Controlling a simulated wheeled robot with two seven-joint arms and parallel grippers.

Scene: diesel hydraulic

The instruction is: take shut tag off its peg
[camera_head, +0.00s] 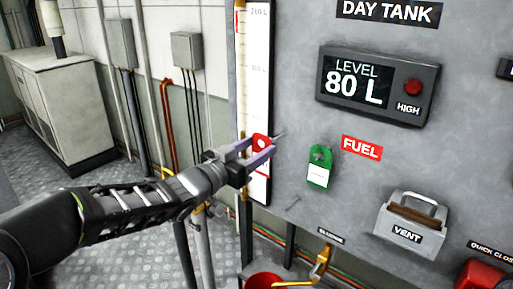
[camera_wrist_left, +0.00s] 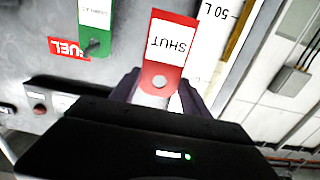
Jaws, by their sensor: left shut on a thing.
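The red shut tag (camera_head: 260,141) is between the fingers of my left gripper (camera_head: 257,151) in the head view, in front of the day tank panel. In the left wrist view the tag (camera_wrist_left: 171,38) shows its white SHUT label upside down, with a grey round spot near its gripped end. My left gripper (camera_wrist_left: 158,92) is shut on that end. A thin grey peg (camera_head: 281,134) shows just right of the tag in the head view. I cannot tell whether the tag is still around it. My right gripper is out of view.
A green tag (camera_head: 319,167) hangs on the panel, left of the FUEL label (camera_head: 361,148). The level gauge (camera_head: 258,70) is behind my gripper. The vent box (camera_head: 410,225) and display (camera_head: 377,86) stand out at right.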

